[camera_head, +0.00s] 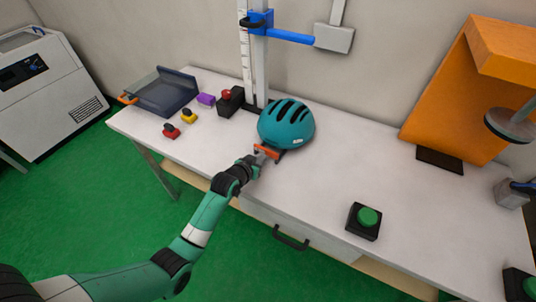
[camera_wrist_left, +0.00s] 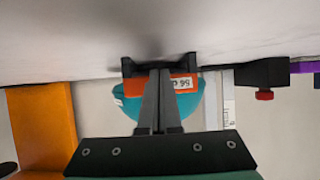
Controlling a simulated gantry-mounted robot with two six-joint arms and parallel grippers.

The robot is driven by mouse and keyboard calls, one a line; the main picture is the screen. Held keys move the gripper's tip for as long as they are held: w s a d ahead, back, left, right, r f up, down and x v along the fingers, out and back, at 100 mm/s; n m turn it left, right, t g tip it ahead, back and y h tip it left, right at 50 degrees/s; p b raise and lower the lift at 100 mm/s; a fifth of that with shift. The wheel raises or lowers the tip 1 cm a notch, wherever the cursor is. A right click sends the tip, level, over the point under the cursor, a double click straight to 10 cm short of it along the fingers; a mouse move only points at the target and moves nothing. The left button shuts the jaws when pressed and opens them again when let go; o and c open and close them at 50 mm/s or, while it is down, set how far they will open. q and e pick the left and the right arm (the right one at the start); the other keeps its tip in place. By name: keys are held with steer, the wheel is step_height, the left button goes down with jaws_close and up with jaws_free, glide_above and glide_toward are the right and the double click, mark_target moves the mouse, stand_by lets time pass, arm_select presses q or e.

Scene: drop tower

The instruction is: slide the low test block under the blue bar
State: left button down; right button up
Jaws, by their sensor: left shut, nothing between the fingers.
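A teal helmet (camera_head: 286,122) with dark vents sits on the white table at the foot of the tower. At its near side is a low orange-red block (camera_head: 268,150) with dark edges; in the left wrist view this orange block (camera_wrist_left: 182,84) carries a white number label, with the teal helmet (camera_wrist_left: 200,105) behind it. The blue bar (camera_head: 291,37) sticks out rightward from the tower, high above the helmet. My left gripper (camera_head: 261,159) is shut and empty, its tips right at the block's near face; I cannot tell whether they touch. My right gripper is not in view.
The tower post (camera_head: 246,60) stands behind the helmet. A red-button box (camera_head: 230,101), purple piece (camera_head: 206,99), yellow piece (camera_head: 188,116), red piece (camera_head: 171,131) and dark tray (camera_head: 165,92) are left. A green-button box (camera_head: 364,221) is right. The table between helmet and orange panel (camera_head: 450,90) is clear.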

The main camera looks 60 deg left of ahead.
arm_select(q)
steer(key=shift+w+a+f+b, duration=0.15)
steer(key=shift+w+a+b, duration=0.1)
steer(key=shift+w+b, duration=0.3)
steer(key=shift+w+a+b, duration=0.35)
steer(key=shift+w+b, duration=0.15)
steer(key=shift+w, duration=0.05)
steer(key=w+b, duration=0.1)
steer(key=w+a+b, duration=0.2)
steer(key=shift+w, duration=0.45)
steer(key=shift+b, duration=0.3)
